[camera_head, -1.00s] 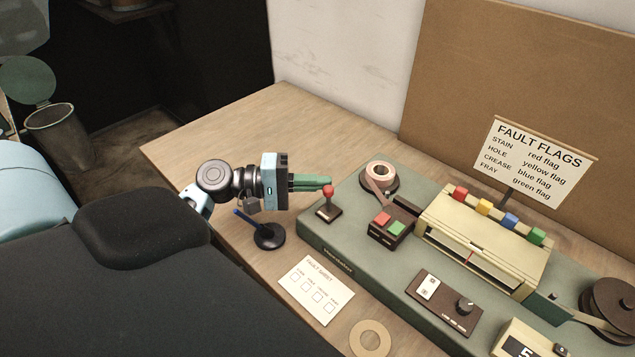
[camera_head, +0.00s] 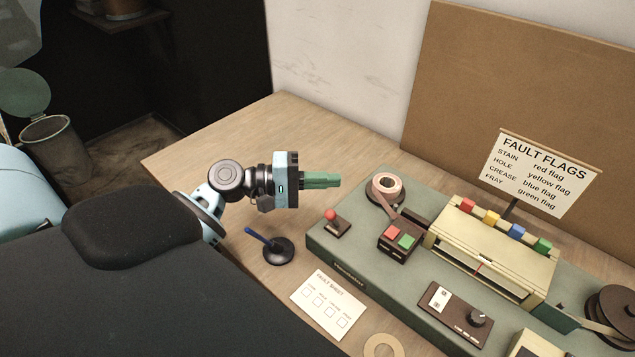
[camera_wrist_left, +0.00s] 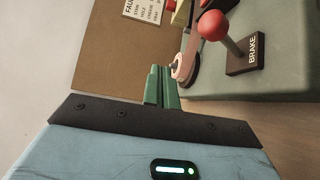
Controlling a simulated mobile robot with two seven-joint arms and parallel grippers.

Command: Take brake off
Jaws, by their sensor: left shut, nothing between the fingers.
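The brake lever has a red ball knob (camera_head: 330,214) on a short stem, set in a dark base (camera_head: 338,229) at the left end of the green machine bed (camera_head: 372,268). The lever leans to the left. In the left wrist view the red knob (camera_wrist_left: 212,25) shows above a base labelled BRAKE (camera_wrist_left: 250,50). My left gripper (camera_head: 338,180) is shut and empty, its green fingers above and behind the knob in the head view, apart from it. In the left wrist view its fingers (camera_wrist_left: 162,78) lie left of the knob. My right gripper is not in view.
A tape roll (camera_head: 385,186), red and green buttons (camera_head: 398,236) and a cream housing (camera_head: 490,250) stand on the bed. A pen in a black holder (camera_head: 279,251) and a fault sheet (camera_head: 328,302) lie in front. The table's left back corner is clear.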

